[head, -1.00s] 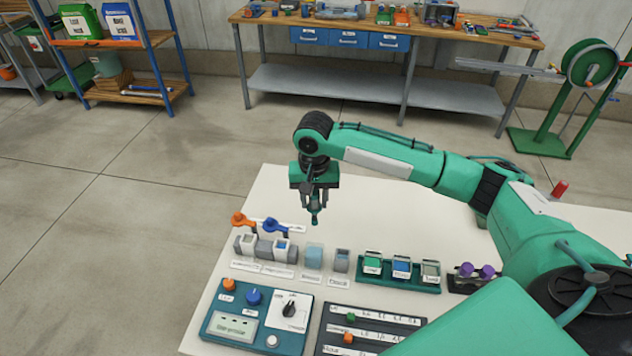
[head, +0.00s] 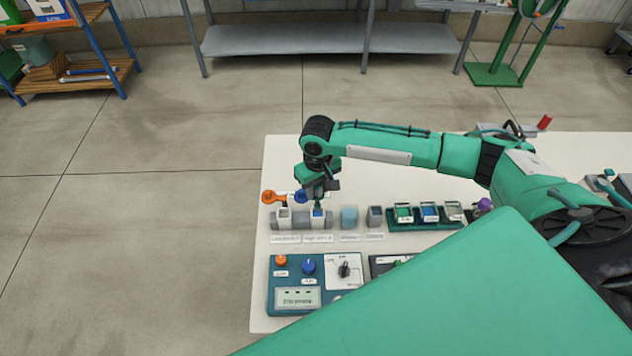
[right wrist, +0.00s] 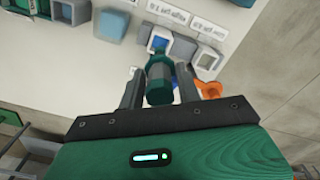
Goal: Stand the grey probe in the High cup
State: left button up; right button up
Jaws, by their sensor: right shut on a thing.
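My right gripper (head: 319,197) points down above the row of cups and is shut on the probe. In the right wrist view the probe (right wrist: 159,82) shows a dark teal body with a grey band, between the two fingers. Its lower end is hidden. A white cup with a blue inside (head: 318,222) stands just below the gripper. Its small label seems to read "High". The cup also shows just beyond the probe in the right wrist view (right wrist: 152,40). I cannot tell whether the probe's tip is inside it. My left gripper is out of view.
A similar white cup (head: 284,222) stands to the left. An orange lever (head: 272,197) and a blue lever (head: 300,196) stand behind the cups. A light-blue block (head: 349,217), a grey holder (head: 375,217) and a green rack (head: 412,226) lie right. A control panel (head: 300,308) is in front.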

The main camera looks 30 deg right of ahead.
aim_at(318, 207)
jog(key=shift+d+f+b, duration=0.15)
jog(key=shift+f+b, duration=0.35)
jog(key=shift+f, duration=0.1)
jog(key=shift+f+b, duration=0.7)
jog(key=shift+b, duration=0.15)
notch_tip(318, 207, down, 2)
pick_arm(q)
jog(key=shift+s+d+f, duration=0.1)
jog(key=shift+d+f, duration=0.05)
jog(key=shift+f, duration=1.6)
pick_arm(e)
jog(key=shift+f, duration=1.9)
jog(key=o, duration=1.1)
